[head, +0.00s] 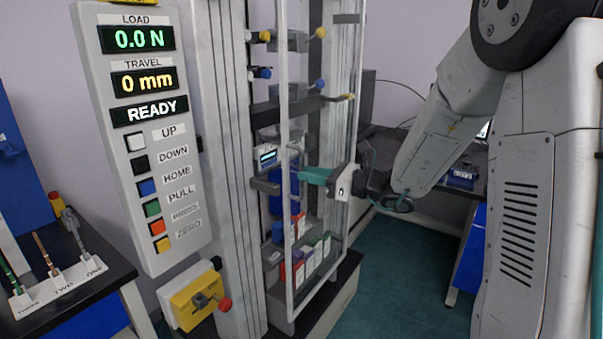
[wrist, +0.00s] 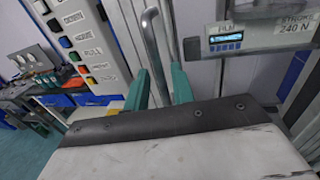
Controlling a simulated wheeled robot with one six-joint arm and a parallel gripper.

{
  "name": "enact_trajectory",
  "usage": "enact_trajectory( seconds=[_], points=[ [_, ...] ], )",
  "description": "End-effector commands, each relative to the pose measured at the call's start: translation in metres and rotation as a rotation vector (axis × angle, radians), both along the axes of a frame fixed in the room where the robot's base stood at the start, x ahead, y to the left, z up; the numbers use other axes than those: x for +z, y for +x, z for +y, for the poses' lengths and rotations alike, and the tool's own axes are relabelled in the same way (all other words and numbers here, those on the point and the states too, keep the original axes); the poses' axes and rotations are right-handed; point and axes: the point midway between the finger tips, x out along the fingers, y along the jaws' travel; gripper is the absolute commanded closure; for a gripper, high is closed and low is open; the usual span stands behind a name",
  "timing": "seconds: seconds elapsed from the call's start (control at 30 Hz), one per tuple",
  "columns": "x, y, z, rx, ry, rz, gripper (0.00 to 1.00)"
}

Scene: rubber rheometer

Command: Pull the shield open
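The shield (head: 287,95) is a tall clear panel in a thin pale frame, standing across the front of the test machine. Its handle is a grey vertical bar with a bent top (wrist: 152,50), in the wrist view; in the head view it shows beside the teal fingertips (head: 296,152). My gripper (head: 302,174) reaches in from the right at the handle. In the wrist view the two teal fingers (wrist: 160,90) stand apart, one on each side of the bar. They look open around it, with a gap showing. The lower handle is hidden behind the gripper body.
A control panel (head: 140,120) reading 0.0 N, 0 mm and READY hangs at the left. Several small coloured boxes (head: 305,256) stand low in the machine. A dark bench with a specimen rack (head: 62,282) is at left. Open green floor (head: 390,270) lies at right.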

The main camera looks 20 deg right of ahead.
Motion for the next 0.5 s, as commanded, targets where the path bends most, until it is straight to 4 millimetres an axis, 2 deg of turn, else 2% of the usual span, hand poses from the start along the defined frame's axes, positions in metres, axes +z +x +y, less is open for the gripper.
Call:
enact_trajectory(
  seconds=[0.2, 0.5],
  points=[
    [0.000, 0.017, 0.019, 0.002, -0.001, -0.001, 0.75],
    [0.001, 0.019, 0.022, 0.001, -0.001, -0.001, 0.75]
  ],
)
